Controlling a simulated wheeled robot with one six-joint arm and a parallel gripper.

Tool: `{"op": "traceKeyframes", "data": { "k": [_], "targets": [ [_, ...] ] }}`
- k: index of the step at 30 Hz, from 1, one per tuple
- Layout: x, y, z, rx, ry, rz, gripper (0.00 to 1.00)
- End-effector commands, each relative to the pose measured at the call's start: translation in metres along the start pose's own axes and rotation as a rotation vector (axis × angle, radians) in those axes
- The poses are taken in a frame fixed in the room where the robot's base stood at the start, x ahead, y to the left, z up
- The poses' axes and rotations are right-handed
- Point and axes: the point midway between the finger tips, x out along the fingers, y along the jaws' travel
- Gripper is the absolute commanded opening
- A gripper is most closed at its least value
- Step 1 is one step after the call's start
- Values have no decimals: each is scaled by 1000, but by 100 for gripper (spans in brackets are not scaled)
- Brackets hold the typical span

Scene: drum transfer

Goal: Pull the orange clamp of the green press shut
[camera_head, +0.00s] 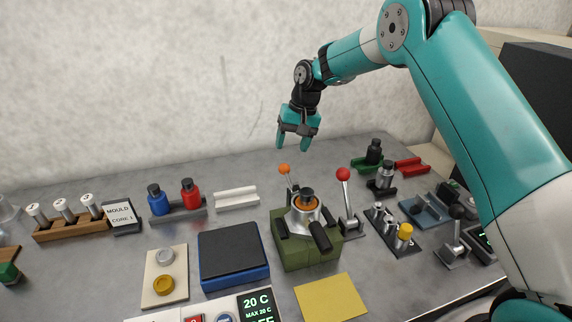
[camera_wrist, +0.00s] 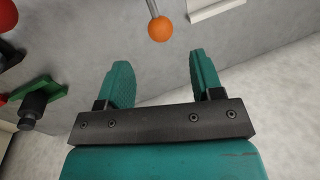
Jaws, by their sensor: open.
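The green press (camera_head: 303,248) stands on the bench near the middle in the head view, with an orange ring and a dark part on its top. The clamp's orange ball (camera_head: 284,169) sits on a thin metal rod that rises behind the press. In the wrist view the orange ball (camera_wrist: 160,28) and part of its rod show beyond the fingertips, apart from them. My gripper (camera_head: 293,144) hangs fingers-down above and behind the ball, open and empty; its two teal fingers (camera_wrist: 158,72) are spread in the wrist view.
A red-knobbed lever (camera_head: 344,175) stands just right of the press. A blue box (camera_head: 233,256) is to its left, a yellow mat (camera_head: 331,297) in front. A white rail (camera_head: 236,198) lies behind left. Green (camera_head: 368,163) and red (camera_head: 411,165) holders are at the back right.

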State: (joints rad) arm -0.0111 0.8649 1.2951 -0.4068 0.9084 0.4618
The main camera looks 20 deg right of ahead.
Motion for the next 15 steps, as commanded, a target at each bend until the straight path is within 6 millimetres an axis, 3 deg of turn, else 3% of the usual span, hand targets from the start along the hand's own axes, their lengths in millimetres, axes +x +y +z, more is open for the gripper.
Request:
{"op": "traceKeyframes", "data": {
  "k": [6, 15],
  "targets": [
    [45, -1, 1, 0, -4, 1, 60],
    [74, -1, 0, -1, 1, 0, 60]
  ]
}}
